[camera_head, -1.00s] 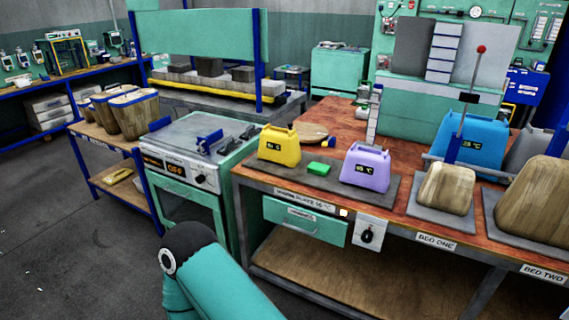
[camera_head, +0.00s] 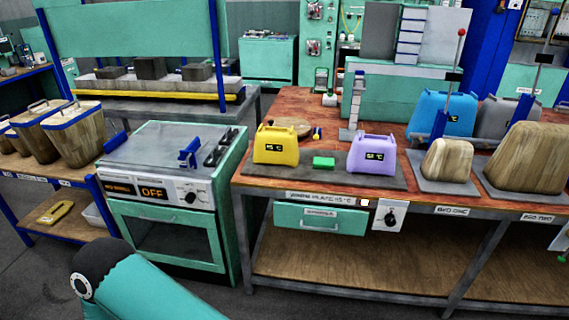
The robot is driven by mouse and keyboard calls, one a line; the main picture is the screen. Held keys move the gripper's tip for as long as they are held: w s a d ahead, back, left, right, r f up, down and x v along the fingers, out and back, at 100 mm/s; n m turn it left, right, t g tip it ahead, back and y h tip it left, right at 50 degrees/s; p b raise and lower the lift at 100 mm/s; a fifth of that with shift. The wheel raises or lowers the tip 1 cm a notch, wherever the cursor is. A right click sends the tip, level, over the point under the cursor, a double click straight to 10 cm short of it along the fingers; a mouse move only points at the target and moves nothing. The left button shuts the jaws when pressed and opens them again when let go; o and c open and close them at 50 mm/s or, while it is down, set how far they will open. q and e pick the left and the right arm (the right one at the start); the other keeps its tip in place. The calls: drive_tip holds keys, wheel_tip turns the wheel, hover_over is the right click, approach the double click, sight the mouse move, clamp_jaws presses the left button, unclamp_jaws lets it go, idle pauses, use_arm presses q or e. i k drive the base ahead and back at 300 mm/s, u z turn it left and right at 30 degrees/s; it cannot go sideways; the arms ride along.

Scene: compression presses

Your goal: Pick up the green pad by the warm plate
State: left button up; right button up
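The green pad (camera_head: 323,162) is a small flat block on the dark warm plate (camera_head: 300,178), at the front of the wooden bench. It lies between a yellow block with a handle and display (camera_head: 276,147) on its left and a purple one (camera_head: 372,156) on its right. It sits apart from both. A teal and black link of my own arm shows at the lower left, well short of the bench. Neither of my grippers is in view.
An oven reading OFF (camera_head: 170,190) stands left of the bench (camera_head: 262,107). Wooden blocks stand on bed one (camera_head: 447,160) and bed two (camera_head: 527,160) at right. A blue block (camera_head: 445,112) is behind them. The floor in front is only partly visible.

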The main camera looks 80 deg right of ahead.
sight(321, 162)
drive_tip(key=u, duration=0.45)
drive_tip(key=i, duration=0.3)
drive_tip(key=z, duration=2.2)
drive_tip(key=i, duration=0.2)
drive_tip(key=z, duration=2)
drive_tip(key=k, duration=0.55)
drive_tip(key=z, duration=0.3)
drive_tip(key=i, duration=1.85)
drive_tip(key=u, duration=0.4)
